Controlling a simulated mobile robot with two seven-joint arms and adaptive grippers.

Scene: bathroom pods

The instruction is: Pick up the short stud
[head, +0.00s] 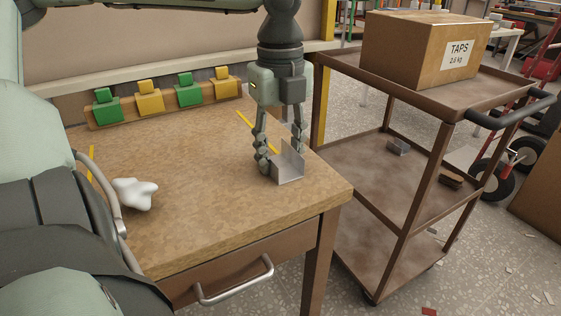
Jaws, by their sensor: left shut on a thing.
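The short stud (288,167) is a small grey metal channel piece at the right front part of the wooden table. My left gripper (279,165) points straight down over the table and is shut on the stud, with a finger on either side of it. The stud's lower edge is at or very near the table top; I cannot tell whether it is touching. The fingers hide part of the stud. My right gripper is not in view.
A crumpled white object (134,194) lies on the table's left. Green and yellow clips (184,92) line the back. A brown cart (420,150) stands right of the table, carrying a TAPS box (422,48); small pieces lie on its middle shelf. The table centre is clear.

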